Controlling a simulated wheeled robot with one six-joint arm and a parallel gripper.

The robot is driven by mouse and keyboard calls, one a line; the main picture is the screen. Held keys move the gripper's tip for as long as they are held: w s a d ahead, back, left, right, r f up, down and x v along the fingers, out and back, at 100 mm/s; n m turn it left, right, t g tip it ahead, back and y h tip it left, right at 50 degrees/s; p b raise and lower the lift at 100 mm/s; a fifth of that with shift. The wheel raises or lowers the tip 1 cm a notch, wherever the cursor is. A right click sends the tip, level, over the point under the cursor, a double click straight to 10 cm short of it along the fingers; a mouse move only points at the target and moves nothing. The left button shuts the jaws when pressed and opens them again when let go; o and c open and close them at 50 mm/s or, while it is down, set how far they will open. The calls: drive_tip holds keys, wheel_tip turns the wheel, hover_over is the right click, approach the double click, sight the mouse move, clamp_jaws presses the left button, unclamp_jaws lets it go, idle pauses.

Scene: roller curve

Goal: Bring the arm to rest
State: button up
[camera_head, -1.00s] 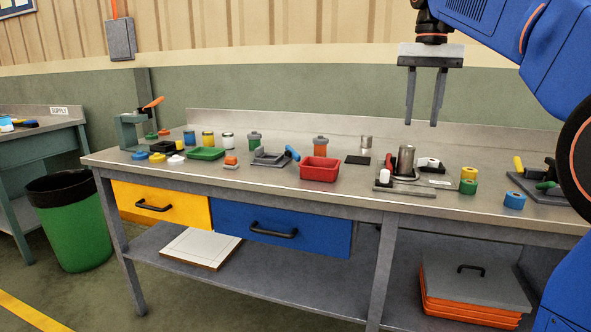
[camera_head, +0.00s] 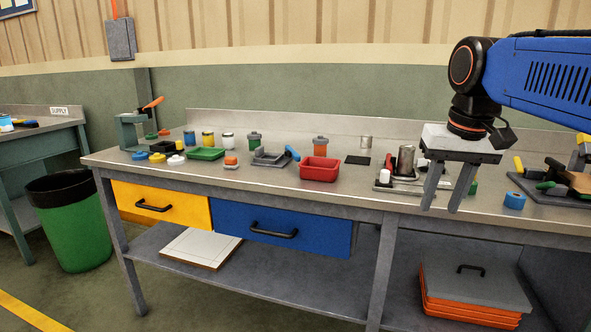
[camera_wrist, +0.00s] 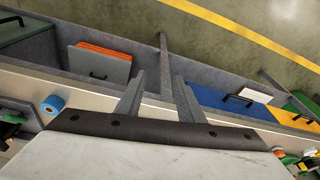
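My blue arm (camera_head: 550,75) reaches in from the right edge in the head view, bent downward at the wrist. My gripper (camera_head: 441,206) hangs in front of the right part of the workbench (camera_head: 340,198), its two grey fingers pointing down near the front edge. The fingers are apart with nothing between them. They also show apart and empty in the wrist view (camera_wrist: 160,78), over the bench's front edge and the floor. The gripper body hides part of the bench top and the yellow and green rolls behind it.
A metal cup (camera_head: 405,160) stands on a fixture just left of my gripper. A blue roll (camera_head: 514,200) lies to its right. A red tray (camera_head: 320,169) sits farther left. Below, a grey-lidded orange crate (camera_head: 470,310) rests on the shelf. The air in front of the bench is clear.

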drive_tip(key=s+f+t, duration=0.1)
drive_tip(key=s+f, duration=0.6)
drive_tip(key=f, duration=0.4)
drive_tip(key=s+f+n+t, duration=0.1)
drive_tip(key=s+f, duration=0.6)
drive_tip(key=f, duration=0.4)
drive_tip(key=shift+s+f+n, duration=0.25)
drive_tip(key=shift+f+n, duration=0.05)
